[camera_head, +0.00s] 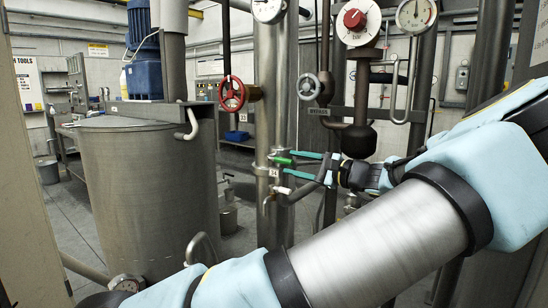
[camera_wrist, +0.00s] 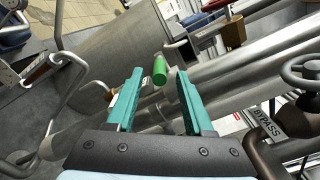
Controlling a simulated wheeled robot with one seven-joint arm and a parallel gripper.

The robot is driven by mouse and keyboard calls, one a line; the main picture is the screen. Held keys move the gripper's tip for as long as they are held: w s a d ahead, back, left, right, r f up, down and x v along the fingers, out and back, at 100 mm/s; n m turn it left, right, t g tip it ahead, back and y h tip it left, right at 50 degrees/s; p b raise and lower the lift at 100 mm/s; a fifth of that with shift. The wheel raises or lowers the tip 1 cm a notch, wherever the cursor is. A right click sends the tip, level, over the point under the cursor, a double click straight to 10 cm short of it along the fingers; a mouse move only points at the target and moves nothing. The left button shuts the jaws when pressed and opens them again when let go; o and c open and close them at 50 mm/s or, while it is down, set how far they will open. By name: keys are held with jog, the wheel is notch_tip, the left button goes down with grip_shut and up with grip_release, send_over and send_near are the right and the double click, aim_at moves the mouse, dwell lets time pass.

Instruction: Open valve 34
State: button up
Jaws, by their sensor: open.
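A small green valve handle (camera_head: 282,160) sticks out from the vertical steel pipe (camera_head: 272,120). A small tag (camera_head: 274,173) just below it seems to read 34. In the wrist view the green handle (camera_wrist: 160,70) lies between the tips of my teal fingers, with a gap on both sides. My gripper (camera_head: 292,163) is open and reaches in from the right, its fingertips close to the pipe. In the wrist view my gripper (camera_wrist: 160,82) holds nothing. The valve body behind the handle is partly hidden.
A red handwheel (camera_head: 231,95) and a grey handwheel (camera_head: 309,87) are above the handle. A BYPASS tag (camera_head: 318,111) hangs on a pipe at right. A large steel tank (camera_head: 145,190) stands at left. A curved pipe with a white end (camera_head: 281,190) is just below my fingers.

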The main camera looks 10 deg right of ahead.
aim_at(278, 159)
jog(key=p+x, duration=0.1)
jog(key=x, duration=0.6)
jog(key=shift+w+a+p, duration=0.2)
jog(key=shift+p, duration=0.15)
jog(key=shift+c, duration=0.2)
grip_shut()
dwell(0.9)
